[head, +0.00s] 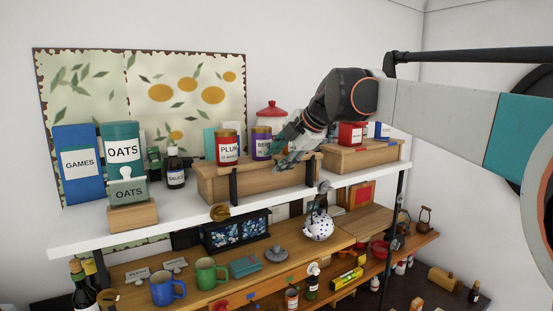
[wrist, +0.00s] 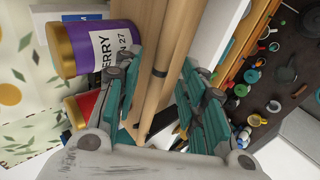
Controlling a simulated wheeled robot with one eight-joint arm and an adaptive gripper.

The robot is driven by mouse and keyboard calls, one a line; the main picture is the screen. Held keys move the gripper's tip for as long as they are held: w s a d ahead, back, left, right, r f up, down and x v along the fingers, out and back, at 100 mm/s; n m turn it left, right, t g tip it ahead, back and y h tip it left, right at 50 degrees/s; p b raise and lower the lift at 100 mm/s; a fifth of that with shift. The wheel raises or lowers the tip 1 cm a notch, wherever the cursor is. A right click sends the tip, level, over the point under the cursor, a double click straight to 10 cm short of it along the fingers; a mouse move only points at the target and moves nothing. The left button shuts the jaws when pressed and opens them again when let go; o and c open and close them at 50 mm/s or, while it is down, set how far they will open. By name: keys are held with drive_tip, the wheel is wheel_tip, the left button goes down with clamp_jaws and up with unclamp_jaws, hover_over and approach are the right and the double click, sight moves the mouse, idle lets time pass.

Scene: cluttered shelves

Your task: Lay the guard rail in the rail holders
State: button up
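A long round wooden rod, which looks like the guard rail (wrist: 181,45), runs between my fingers in the wrist view. A dark band or clip (wrist: 159,72) crosses it, perhaps part of a rail holder. In the head view, dark upright posts that look like rail holders stand at the front of the wooden riser, one at the left (head: 233,186) and one further right (head: 309,170). My gripper (head: 284,158) is over the riser's front edge. In the wrist view its fingers (wrist: 162,62) are spread on either side of the rod, with gaps visible. Whether the rod lies in both holders is unclear.
On the riser (head: 265,182), a plum jar (head: 228,149) and a purple berry jar (head: 261,143) stand close to my gripper; the purple jar (wrist: 98,46) is beside my left finger in the wrist view. The white shelf (head: 170,223) is crowded; a teapot (head: 318,228) stands below.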

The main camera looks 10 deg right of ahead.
drive_tip(key=v, duration=1.1)
drive_tip(key=shift+s+r, duration=0.2)
drive_tip(key=shift+s, duration=0.15)
